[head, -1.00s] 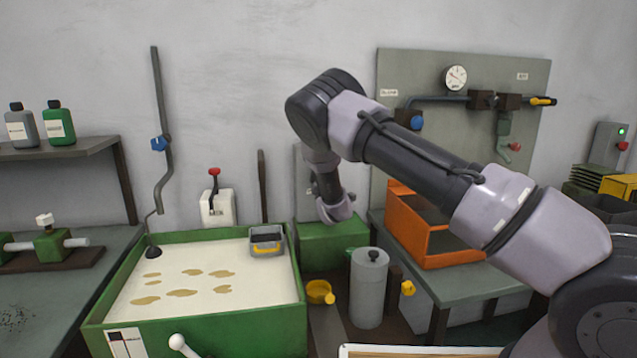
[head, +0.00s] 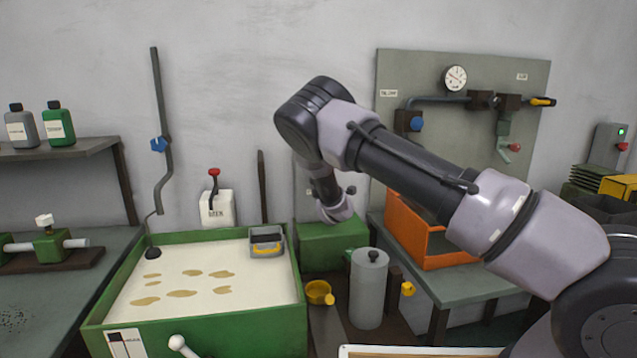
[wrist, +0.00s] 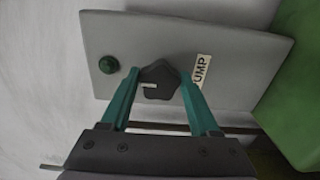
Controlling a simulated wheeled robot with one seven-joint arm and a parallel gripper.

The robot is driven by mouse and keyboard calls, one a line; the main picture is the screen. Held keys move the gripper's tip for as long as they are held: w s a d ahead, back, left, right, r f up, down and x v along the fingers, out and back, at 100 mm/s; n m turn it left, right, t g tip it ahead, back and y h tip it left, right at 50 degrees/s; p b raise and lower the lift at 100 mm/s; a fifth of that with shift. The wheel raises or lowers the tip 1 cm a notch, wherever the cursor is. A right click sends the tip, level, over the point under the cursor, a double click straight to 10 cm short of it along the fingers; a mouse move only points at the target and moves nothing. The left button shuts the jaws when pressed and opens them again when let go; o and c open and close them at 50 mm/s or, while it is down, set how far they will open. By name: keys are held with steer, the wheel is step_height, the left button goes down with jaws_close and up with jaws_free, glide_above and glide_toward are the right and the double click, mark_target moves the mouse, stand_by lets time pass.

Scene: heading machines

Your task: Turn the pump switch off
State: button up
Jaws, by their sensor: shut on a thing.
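The pump switch (wrist: 161,73) is a dark lobed knob with a short white mark, on a grey panel (wrist: 235,65). In the wrist view the white mark lies level, on the knob's left part. A label ending in "UMP" (wrist: 202,70) is right of the knob, and a dark green lamp (wrist: 107,65) is to its left. My gripper (wrist: 160,83) has its two teal fingers on either side of the knob, shut on it. In the head view the panel (head: 302,178) shows partly behind my arm, which hides my fingers and the knob.
A green-sided tank (head: 200,335) of pale liquid stands left of the panel. An orange bin (head: 405,225) sits on a bench at right. A pipe board (head: 450,75) hangs behind my arm.

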steer(key=o, duration=1.4)
steer(key=shift+c, duration=0.2)
steer(key=shift+s, duration=0.1)
steer(key=v, duration=1)
steer(key=shift+s, duration=0.35)
steer(key=shift+d, duration=0.15)
